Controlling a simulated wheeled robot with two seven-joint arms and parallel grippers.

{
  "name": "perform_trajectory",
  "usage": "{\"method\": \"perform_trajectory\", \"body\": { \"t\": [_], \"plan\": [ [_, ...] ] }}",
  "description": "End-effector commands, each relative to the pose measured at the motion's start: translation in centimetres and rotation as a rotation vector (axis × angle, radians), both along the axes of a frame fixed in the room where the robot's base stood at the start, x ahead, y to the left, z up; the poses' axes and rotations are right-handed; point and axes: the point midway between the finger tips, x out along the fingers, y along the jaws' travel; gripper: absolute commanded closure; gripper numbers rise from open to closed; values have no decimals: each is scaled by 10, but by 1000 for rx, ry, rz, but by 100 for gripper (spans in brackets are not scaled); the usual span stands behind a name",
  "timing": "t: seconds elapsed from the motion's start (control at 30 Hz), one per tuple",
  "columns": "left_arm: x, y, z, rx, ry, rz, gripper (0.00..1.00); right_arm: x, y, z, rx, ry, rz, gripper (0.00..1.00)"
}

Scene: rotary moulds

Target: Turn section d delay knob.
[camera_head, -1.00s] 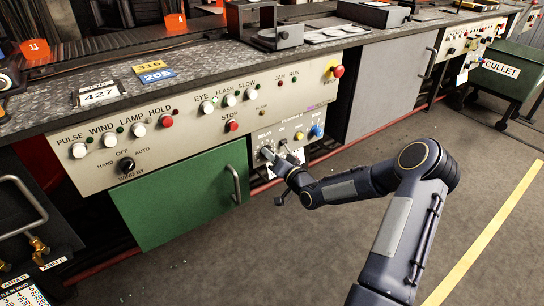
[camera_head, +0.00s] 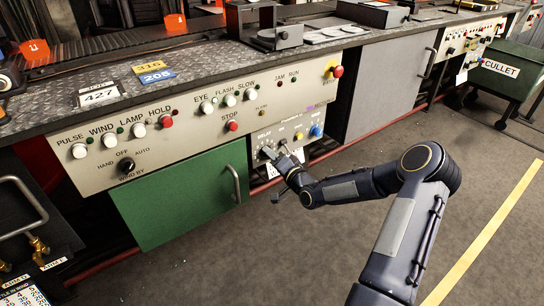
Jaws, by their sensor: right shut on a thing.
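The delay knob (camera_head: 264,153) is a small dark knob under the printed word DELAY, at the left of a small pale panel (camera_head: 307,144) below the main control panel. My right gripper (camera_head: 269,154) reaches in from the right and is shut on the delay knob. Its fingers hide most of the knob, so the pointer's angle cannot be read. My left gripper is out of view.
A green door (camera_head: 185,195) with a bar handle (camera_head: 236,184) is at left. A red button (camera_head: 337,71) is above. The floor in front is clear.

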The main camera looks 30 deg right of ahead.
Motion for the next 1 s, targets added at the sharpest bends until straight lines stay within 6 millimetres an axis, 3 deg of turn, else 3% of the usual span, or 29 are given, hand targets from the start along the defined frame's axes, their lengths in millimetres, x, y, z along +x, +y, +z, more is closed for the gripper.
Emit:
{"method": "perform_trajectory", "body": {
  "t": [0.07, 0.1, 0.27, 0.6, 1.0],
  "plan": [
    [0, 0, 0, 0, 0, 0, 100, -1, 0, -2, 0, 4, 0, 93],
    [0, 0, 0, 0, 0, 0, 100, -1, 0, -2, 0, 4, 0, 68],
    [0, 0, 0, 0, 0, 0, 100, 0, 0, -1, 0, 2, 0, 48],
    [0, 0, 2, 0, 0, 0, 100, -5, -1, 0, -1, 2, 0, 48],
    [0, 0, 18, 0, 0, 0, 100, -67, -7, 0, 0, 4, -2, 48]
  ]
}}
